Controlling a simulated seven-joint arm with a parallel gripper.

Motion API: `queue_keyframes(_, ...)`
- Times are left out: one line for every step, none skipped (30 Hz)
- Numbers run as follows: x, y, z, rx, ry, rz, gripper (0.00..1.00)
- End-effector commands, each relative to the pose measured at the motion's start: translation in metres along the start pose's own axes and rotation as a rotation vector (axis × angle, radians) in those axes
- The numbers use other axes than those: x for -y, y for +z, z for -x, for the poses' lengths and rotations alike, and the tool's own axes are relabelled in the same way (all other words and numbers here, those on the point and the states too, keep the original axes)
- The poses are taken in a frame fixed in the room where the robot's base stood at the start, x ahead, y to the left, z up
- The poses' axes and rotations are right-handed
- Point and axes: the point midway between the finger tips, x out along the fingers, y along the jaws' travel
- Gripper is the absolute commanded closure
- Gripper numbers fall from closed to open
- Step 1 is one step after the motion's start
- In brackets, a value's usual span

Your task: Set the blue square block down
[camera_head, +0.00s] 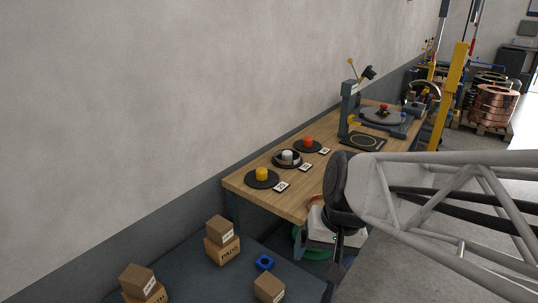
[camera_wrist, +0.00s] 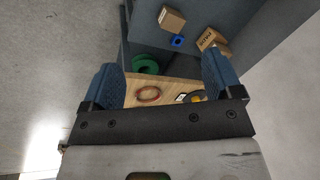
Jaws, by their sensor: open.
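The blue square block (camera_head: 264,262) with a hole in its middle lies on the dark grey surface between cardboard boxes in the head view. It also shows in the wrist view (camera_wrist: 178,41), small and far beyond the fingers. My gripper (camera_wrist: 163,80) is open, its two blue fingers spread wide with nothing between them. In the head view my arm reaches in from the right, with its end near the front edge of the wooden table, right of the block and well apart from it.
Cardboard boxes (camera_head: 222,249) stand around the block, some stacked. The wooden table (camera_head: 240,186) carries dark discs with yellow (camera_head: 262,173), white and red pieces, and a press-like stand (camera_head: 349,110). A green ring (camera_wrist: 145,64) is beside the table. Copper coils (camera_head: 494,105) stand far right.

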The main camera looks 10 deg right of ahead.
Motion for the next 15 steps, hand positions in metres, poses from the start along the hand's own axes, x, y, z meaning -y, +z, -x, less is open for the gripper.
queue_keyframes(-0.005,0.008,0.010,-0.032,0.035,0.042,0.15)
queue_keyframes(-0.008,0.013,0.014,-0.046,0.057,0.066,0.15)
queue_keyframes(-0.012,0.017,0.020,-0.067,0.084,0.096,0.15)
queue_keyframes(-0.015,0.020,0.024,-0.079,0.102,0.115,0.15)
queue_keyframes(-0.018,0.023,0.027,-0.090,0.120,0.132,0.15)
queue_keyframes(-0.021,0.026,0.031,-0.104,0.139,0.151,0.15)
queue_keyframes(-0.022,0.028,0.033,-0.113,0.150,0.163,0.15)
queue_keyframes(-0.024,0.030,0.035,-0.120,0.162,0.173,0.15)
queue_keyframes(-0.025,0.031,0.037,-0.127,0.172,0.183,0.15)
queue_keyframes(-0.026,0.032,0.038,-0.131,0.179,0.189,0.15)
queue_keyframes(-0.027,0.033,0.039,-0.134,0.183,0.193,0.15)
queue_keyframes(-0.028,0.034,0.040,-0.136,0.187,0.197,0.15)
queue_keyframes(-0.028,0.034,0.040,-0.137,0.189,0.198,0.15)
queue_keyframes(-0.028,0.034,0.040,-0.138,0.189,0.199,0.15)
queue_keyframes(-0.028,0.034,0.040,-0.137,0.190,0.199,0.15)
